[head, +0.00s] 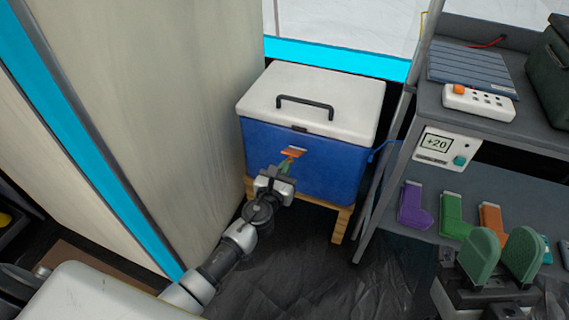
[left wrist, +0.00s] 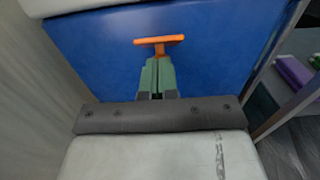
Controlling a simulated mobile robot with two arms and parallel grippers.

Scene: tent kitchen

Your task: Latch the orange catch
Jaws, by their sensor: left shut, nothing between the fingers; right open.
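The orange catch (head: 292,152) is on the front of a blue cool box (head: 340,165) with a white lid (head: 350,97). The lid lies closed on the box. In the left wrist view the catch (left wrist: 158,42) looks like a T, with its crossbar just beyond my fingertips. My left gripper (head: 287,166) is shut and empty, its green fingers pointing at the catch from below and in front. In the left wrist view the fingertips (left wrist: 157,64) meet or nearly meet the catch's stem; I cannot tell whether they touch. My right gripper (head: 502,256) is open, at the lower right, away from the box.
The box stands on a wooden stand (head: 339,224). A grey shelf unit (head: 400,150) is close on its right, with purple (head: 415,206), green (head: 452,214) and orange pieces on its lower shelf. A pale panel (head: 170,110) is close on the left. Dark floor lies in front.

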